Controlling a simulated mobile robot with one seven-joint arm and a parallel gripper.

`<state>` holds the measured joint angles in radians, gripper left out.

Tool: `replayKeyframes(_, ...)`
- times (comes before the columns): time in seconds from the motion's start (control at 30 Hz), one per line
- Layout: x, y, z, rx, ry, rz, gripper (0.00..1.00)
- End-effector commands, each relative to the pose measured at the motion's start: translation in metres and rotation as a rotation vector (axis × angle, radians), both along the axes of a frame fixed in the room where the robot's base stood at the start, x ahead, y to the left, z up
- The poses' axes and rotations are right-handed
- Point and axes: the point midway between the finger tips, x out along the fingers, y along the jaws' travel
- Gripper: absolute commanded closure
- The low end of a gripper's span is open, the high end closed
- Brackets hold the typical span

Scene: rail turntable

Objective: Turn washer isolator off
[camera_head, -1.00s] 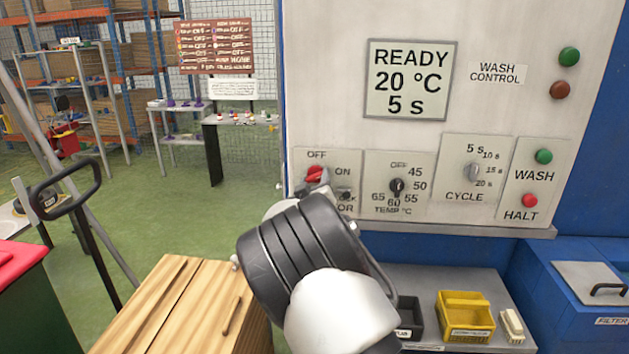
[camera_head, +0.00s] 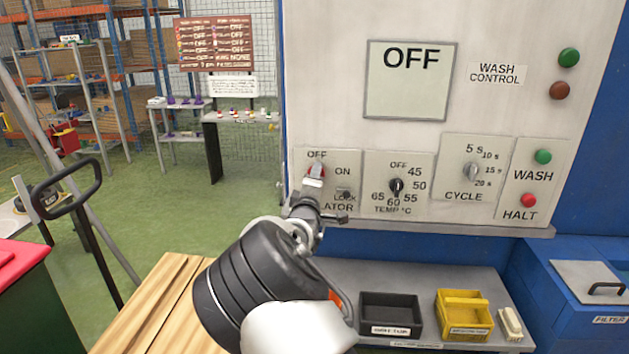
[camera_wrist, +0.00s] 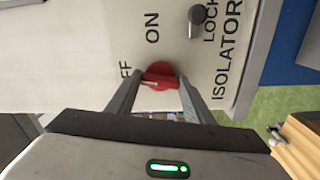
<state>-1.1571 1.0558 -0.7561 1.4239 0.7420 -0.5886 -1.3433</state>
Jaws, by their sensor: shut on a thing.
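The washer isolator is a red rotary knob (camera_head: 316,169) at the lower left of the white wash control panel (camera_head: 330,60), between the OFF and ON labels. My gripper (camera_head: 314,181) reaches up to it from below and hides part of it. In the wrist view the red knob (camera_wrist: 160,74) sits between the two fingertips of my gripper (camera_wrist: 158,85), which are shut on it. In the head view the knob points up towards OFF. The display (camera_head: 408,82) reads OFF. A small dark lock knob (camera_head: 344,193) is right of and below the isolator.
To the right are the temperature dial (camera_head: 397,186), the cycle dial (camera_head: 471,172), and the green wash (camera_head: 543,157) and red halt (camera_head: 529,200) buttons. Below are a black bin (camera_head: 390,316) and a yellow bin (camera_head: 464,315). A wooden top (camera_head: 150,310) is at lower left.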

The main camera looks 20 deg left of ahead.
Motion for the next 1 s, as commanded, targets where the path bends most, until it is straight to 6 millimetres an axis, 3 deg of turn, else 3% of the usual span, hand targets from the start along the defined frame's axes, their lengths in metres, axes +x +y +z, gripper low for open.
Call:
replayKeyframes(0.4,0.0,-0.0003,-0.001,-0.171,-0.039,-0.001,0.76)
replayKeyframes(0.93,0.0,-0.0005,-0.0009,-0.193,-0.044,-0.001,0.76)
replayKeyframes(0.97,0.0,-0.0004,-0.001,-0.193,-0.044,-0.001,0.5)
replayKeyframes(1.0,0.0,-0.0005,-0.0009,-0.192,-0.044,-0.001,0.43)
